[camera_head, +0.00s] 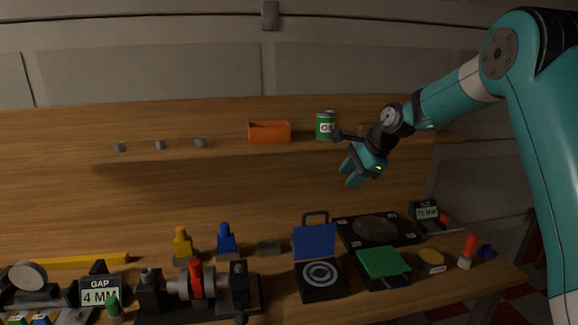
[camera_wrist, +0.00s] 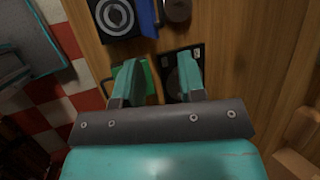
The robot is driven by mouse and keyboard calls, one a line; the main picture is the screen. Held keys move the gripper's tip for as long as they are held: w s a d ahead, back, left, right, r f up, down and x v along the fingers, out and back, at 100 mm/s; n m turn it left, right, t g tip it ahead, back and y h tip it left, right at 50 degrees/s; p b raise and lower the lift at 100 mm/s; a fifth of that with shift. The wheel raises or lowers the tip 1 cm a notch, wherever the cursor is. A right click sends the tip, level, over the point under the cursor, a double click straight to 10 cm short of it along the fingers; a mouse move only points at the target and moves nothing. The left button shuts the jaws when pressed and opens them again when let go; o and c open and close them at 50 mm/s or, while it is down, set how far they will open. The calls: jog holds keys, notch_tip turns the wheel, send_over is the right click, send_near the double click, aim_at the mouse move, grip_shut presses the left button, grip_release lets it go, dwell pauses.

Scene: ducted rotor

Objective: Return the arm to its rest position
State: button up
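My gripper (camera_head: 352,172) hangs in the air above the right part of the workbench, at the end of my teal arm. In the wrist view my gripper (camera_wrist: 158,80) has its two teal fingers spread apart with nothing between them. Below the fingers, in the wrist view, lie parts of a green-lidded box (camera_wrist: 147,78) and a dark plate (camera_wrist: 172,82), both partly hidden by the fingers. My arm is bent, coming in from the right side of the head view.
A wooden workbench (camera_head: 180,215) carries a blue-lidded case (camera_head: 315,242), a green-lidded box (camera_head: 383,263), a black turntable-like plate (camera_head: 374,229) and a red clamp fixture (camera_head: 196,280). A shelf behind holds an orange bin (camera_head: 269,133) and a green can (camera_head: 325,125), close to my wrist.

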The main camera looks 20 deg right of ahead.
jog(key=s+a+r+n+g, duration=0.1)
jog(key=s+a+r+n, duration=0.1)
jog(key=s+a+n, duration=0.4)
jog(key=s+a+r+n+g, duration=0.1)
jog(key=s+a+r+n, duration=0.3)
jog(key=s+a, duration=0.45)
jog(key=s+a+f+n+g, duration=0.1)
jog(key=s+a+n, duration=0.1)
jog(key=s+n, duration=0.5)
jog(key=s+a+f+n+g, duration=0.1)
jog(key=s+n, duration=0.7)
jog(key=s, duration=0.9)
jog(key=shift+a+f+g, duration=0.4)
jog(key=shift+a+f, duration=0.2)
jog(key=shift+f, duration=0.05)
